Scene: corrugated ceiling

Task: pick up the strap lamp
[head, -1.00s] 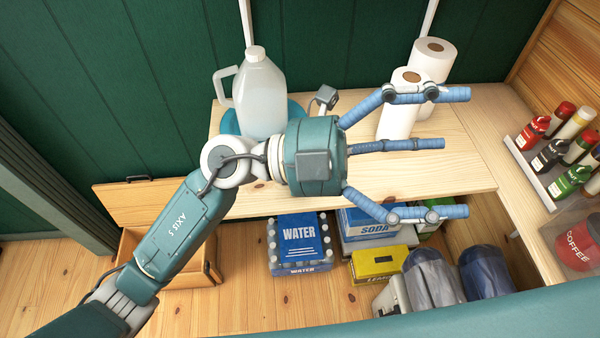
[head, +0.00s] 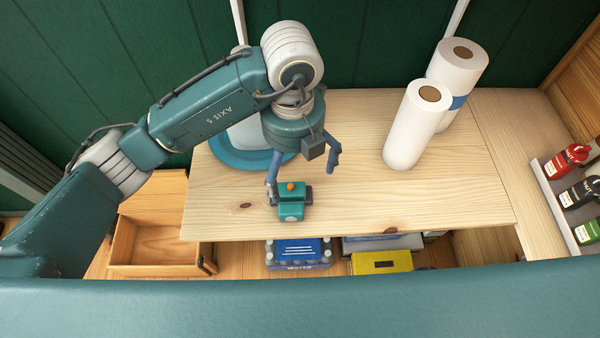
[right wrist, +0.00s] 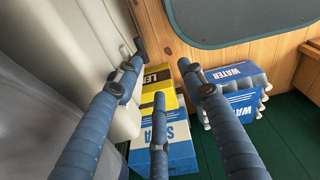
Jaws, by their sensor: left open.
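The strap lamp (head: 292,203) is a small teal block with an orange button on top and dark strap parts at its sides. It sits on the light wooden table (head: 440,200), near the front edge. My left gripper (head: 303,175) is open and points down just behind the lamp in the head view. One blue finger comes down at the lamp's left side and another hangs behind it to the right; I cannot tell whether either touches. My right gripper (right wrist: 160,72) shows in the right wrist view with its blue fingers spread and nothing between them.
Two paper towel rolls (head: 411,130) stand right of the left arm. A teal round dish (head: 225,152) and part of a white jug are behind it. Dark and red bottles (head: 565,160) stand at far right. Below are an open wooden drawer (head: 150,245) and a water pack (head: 298,252).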

